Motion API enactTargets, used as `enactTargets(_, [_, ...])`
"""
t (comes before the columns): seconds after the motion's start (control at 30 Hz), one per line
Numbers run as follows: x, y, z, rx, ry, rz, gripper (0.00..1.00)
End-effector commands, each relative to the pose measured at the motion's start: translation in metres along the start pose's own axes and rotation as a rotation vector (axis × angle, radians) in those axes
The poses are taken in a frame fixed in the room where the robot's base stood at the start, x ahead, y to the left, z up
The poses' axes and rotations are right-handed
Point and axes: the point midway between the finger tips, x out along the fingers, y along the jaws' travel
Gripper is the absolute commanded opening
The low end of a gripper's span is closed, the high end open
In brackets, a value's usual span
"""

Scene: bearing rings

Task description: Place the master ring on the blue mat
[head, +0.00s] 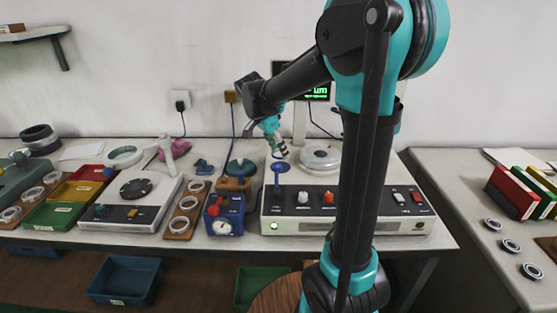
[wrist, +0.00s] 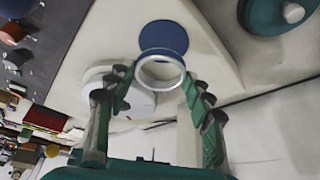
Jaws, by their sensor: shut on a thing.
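A pale metal ring, the master ring (wrist: 161,85), sits between my fingertips in the wrist view. My gripper (wrist: 163,92) is shut on it. The round blue mat (wrist: 164,35) lies on a cream plate, just beyond the ring in that view. The ring overlaps the mat's near edge in the picture; the gap in height cannot be told. In the head view my gripper (head: 279,146) points down over the back of the bench device, just above the blue mat (head: 280,167). The ring is too small to make out clearly there.
The device panel (head: 349,198) with knobs stands in front of the mat. A round white part (head: 320,156) is to the right and a teal round thing (head: 240,168) to the left. Ring trays, a grey scale (head: 131,199) and a blue gauge box (head: 224,213) crowd the left.

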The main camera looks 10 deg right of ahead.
Motion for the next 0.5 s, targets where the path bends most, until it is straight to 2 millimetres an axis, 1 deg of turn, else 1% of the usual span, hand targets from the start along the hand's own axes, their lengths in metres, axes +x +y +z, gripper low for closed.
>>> enactTargets(0.17, [0.012, 0.000, 0.005, 0.000, 0.000, 0.000, 0.20])
enactTargets(0.33, [0.034, -0.001, 0.014, 0.000, 0.000, 0.000, 0.20])
enactTargets(0.4, [0.039, 0.000, 0.016, 0.000, 0.000, 0.000, 0.20])
enactTargets(0.5, [0.041, 0.000, 0.017, 0.000, 0.000, 0.000, 0.20])
